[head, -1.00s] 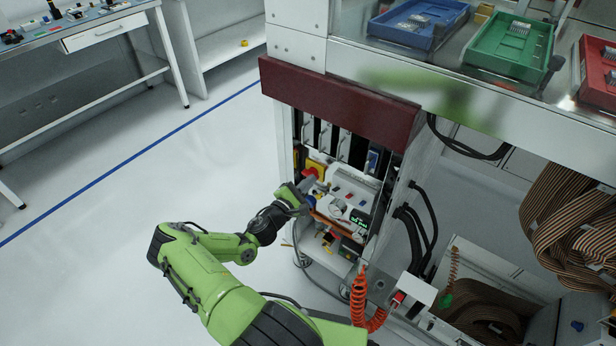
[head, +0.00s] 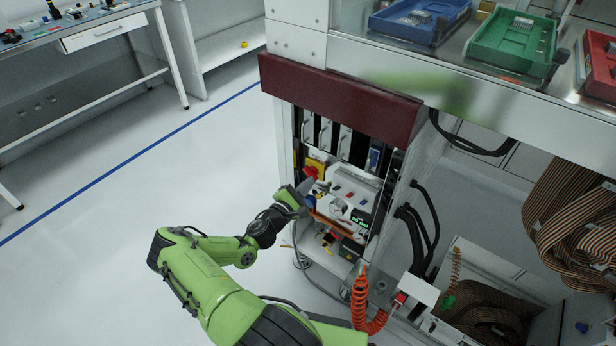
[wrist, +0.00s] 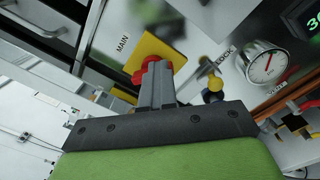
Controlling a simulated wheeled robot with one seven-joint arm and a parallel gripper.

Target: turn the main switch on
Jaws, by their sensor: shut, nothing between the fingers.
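The main switch is a red knob (wrist: 151,66) on a yellow plate (wrist: 152,46), next to a label reading MAIN (wrist: 122,43). In the head view the red knob (head: 311,172) and yellow plate (head: 317,166) sit at the upper left of the cabinet's open front. My gripper (wrist: 156,82) is shut and empty. Its grey fingertips are right at the knob and partly cover it in the wrist view. I cannot tell whether they touch it. In the head view my gripper (head: 307,186) reaches in from the left, just below the knob.
A round gauge (wrist: 264,64), a LOCK label (wrist: 225,56) and a small yellow knob (wrist: 213,84) lie to the right of the fingers. A dark red panel (head: 340,100) overhangs the cabinet opening. An orange coiled hose (head: 360,300) hangs below. The floor at left is clear.

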